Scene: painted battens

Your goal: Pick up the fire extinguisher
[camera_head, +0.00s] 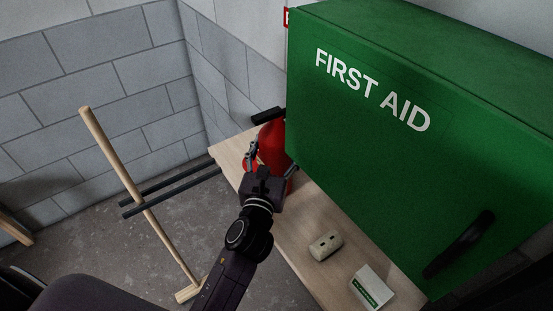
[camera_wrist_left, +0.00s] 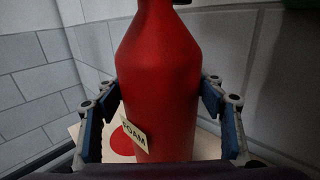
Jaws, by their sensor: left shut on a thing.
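The red fire extinguisher (camera_head: 273,147) stands upright on the wooden bench at its far left end, partly hidden behind the green cabinet and my gripper. In the left wrist view the red body (camera_wrist_left: 160,85) fills the middle, with a label reading "FOAM" (camera_wrist_left: 134,133) hanging at its front. My left gripper (camera_head: 272,163) reaches it from the front. My right gripper is not in view.
A large green FIRST AID cabinet (camera_head: 390,130) overhangs the wooden bench (camera_head: 300,235) close to the extinguisher's right. A small beige object (camera_head: 325,246) and a white-green box (camera_head: 371,287) lie on the bench.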

